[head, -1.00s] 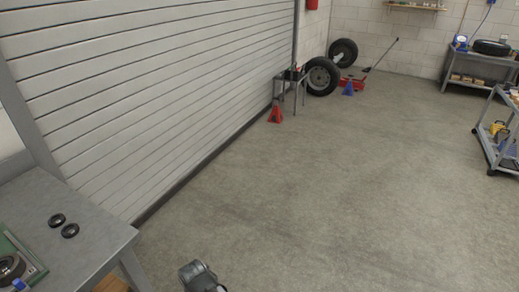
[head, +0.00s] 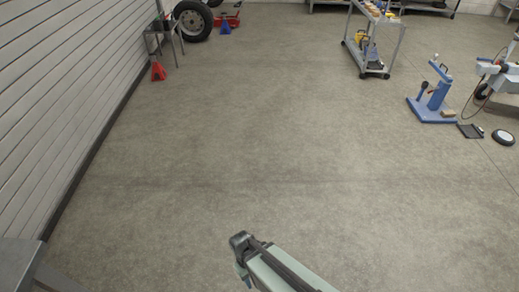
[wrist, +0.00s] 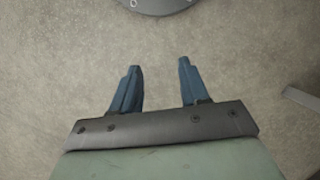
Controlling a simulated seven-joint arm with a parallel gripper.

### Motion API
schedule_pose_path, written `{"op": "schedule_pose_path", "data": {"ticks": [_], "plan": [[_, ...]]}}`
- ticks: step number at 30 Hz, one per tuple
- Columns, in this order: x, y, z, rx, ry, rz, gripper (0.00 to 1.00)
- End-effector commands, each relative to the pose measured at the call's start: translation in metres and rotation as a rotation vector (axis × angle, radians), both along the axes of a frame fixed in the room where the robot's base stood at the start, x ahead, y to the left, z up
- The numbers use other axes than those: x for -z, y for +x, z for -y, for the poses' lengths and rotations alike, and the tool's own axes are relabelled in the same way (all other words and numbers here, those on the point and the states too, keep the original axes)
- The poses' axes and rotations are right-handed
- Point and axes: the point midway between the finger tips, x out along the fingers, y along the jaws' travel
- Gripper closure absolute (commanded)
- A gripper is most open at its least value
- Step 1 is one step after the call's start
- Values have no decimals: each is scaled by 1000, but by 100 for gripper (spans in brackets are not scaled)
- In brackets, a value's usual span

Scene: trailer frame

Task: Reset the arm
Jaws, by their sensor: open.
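My gripper (wrist: 160,72) shows in the wrist view with its two blue fingers apart. Nothing is between them, and bare concrete floor (wrist: 60,65) lies beyond the fingertips. In the head view my arm reaches in from the bottom edge, over open floor. The gripper's fingers cannot be made out clearly there.
A grey bench corner (head: 20,262) is at the lower left, by the roller door (head: 45,100). A red jack stand (head: 158,71), tyre (head: 193,20), grey cart (head: 377,45) and blue stand (head: 433,98) are farther off. The middle floor is clear.

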Motion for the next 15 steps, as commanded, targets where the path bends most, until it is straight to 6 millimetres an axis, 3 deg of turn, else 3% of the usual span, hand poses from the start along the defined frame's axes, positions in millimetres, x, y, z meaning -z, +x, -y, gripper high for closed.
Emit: {"op": "schedule_pose_path", "data": {"ticks": [1, 6, 15], "plan": [[5, -5, 17, 34, -11, -18, 55], [21, -19, 60, 134, -41, -69, 55], [43, -51, 124, 310, -75, -157, 55]]}}
